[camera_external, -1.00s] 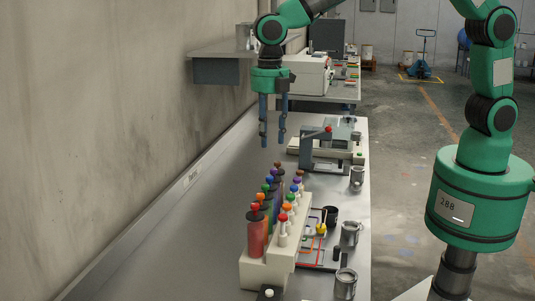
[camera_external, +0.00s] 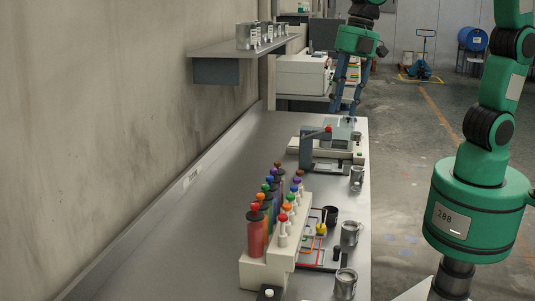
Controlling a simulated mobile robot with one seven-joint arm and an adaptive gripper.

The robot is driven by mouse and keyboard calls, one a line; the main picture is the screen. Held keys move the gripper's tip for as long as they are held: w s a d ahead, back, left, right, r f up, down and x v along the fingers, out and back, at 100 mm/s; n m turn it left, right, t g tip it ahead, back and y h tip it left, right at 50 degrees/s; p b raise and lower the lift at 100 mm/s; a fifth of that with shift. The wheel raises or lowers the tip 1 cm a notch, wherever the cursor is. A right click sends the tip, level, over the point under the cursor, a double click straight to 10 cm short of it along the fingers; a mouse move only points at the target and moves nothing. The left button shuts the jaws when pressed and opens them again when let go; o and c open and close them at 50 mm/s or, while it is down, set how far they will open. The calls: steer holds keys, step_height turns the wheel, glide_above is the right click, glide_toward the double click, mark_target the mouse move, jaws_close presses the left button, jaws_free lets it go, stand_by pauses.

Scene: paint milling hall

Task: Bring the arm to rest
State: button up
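My gripper (camera_external: 346,106) hangs fingers-down at the far right of the bench, in front of the farther bench. Its two long blue-grey fingers are apart, with nothing seen between them. It is clear of the bottle rack and appears above the bench's far end. The green arm (camera_external: 492,130) rises from its round base at the right, and its upper part runs out of the top of the picture.
The steel bench (camera_external: 190,245) carries a rack (camera_external: 285,240) of bottles with coloured caps, a lever device (camera_external: 322,150) and several metal cans (camera_external: 350,233). A shelf (camera_external: 225,50) with cans is on the left wall.

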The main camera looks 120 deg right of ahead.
steer(key=s+a+f+m+t+b, duration=0.1)
steer(key=s+a, duration=0.3)
steer(key=s, duration=0.4)
steer(key=s+a+f+m+t+b, duration=0.1)
steer(key=s+a+m+b, duration=0.2)
steer(key=s+a, duration=0.2)
steer(key=s+a+f+m+t+b, duration=0.1)
steer(key=s+a+f+m+b, duration=0.1)
steer(key=s, duration=0.9)
steer(key=a+m, duration=0.1)
steer(key=a, duration=0.1)
steer(key=shift+a+y, duration=0.3)
steer(key=shift+a, duration=0.1)
